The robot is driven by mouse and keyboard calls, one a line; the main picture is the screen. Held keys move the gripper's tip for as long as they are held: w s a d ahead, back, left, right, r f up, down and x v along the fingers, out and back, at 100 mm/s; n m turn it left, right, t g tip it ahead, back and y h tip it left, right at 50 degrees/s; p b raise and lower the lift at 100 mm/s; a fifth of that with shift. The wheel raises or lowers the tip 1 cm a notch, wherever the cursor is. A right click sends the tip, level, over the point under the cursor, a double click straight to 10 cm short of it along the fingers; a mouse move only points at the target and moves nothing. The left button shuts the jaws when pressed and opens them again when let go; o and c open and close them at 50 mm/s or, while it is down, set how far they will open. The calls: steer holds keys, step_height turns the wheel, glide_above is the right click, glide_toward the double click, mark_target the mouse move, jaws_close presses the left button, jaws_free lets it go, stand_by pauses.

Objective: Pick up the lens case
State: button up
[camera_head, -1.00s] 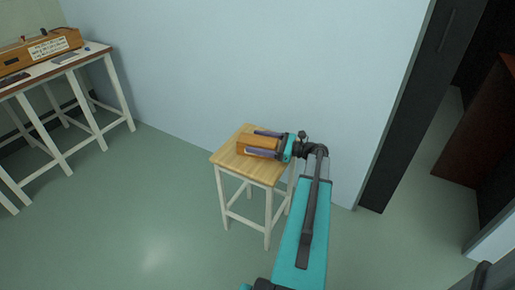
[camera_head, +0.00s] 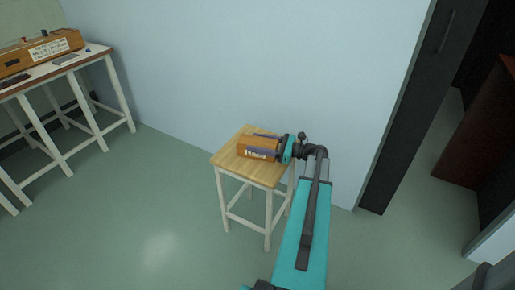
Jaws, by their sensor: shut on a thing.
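The lens case (camera_head: 256,145) is an orange-brown box with small white marks on its near side. It is at the top of the wooden stool (camera_head: 235,165), and I cannot tell whether it rests on the stool or is slightly raised. My gripper (camera_head: 257,144) reaches in from the right, roughly level. Its two purple-grey fingers are shut on the lens case, one along the near side and one along the far side. The fingers and the teal gripper body hide part of the case's right end.
A pale wall (camera_head: 240,60) stands close behind the stool. A white-legged bench (camera_head: 90,56) with a long wooden instrument (camera_head: 45,50) is at the upper left. A dark door (camera_head: 410,110) is at the right. The green floor (camera_head: 110,220) left of the stool is clear.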

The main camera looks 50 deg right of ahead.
mark_target(258, 141)
steer(key=shift+r, duration=0.75)
step_height(258, 141, up, 2)
steer(key=shift+r+p, duration=0.2)
steer(key=shift+p, duration=0.35)
steer(key=s+a, duration=0.3)
steer(key=s, duration=0.4)
steer(key=s+a+r+p, duration=0.1)
steer(key=s+a, duration=0.3)
steer(key=s, duration=0.3)
steer(key=shift+a+p, duration=0.2)
steer(key=shift+p, duration=0.1)
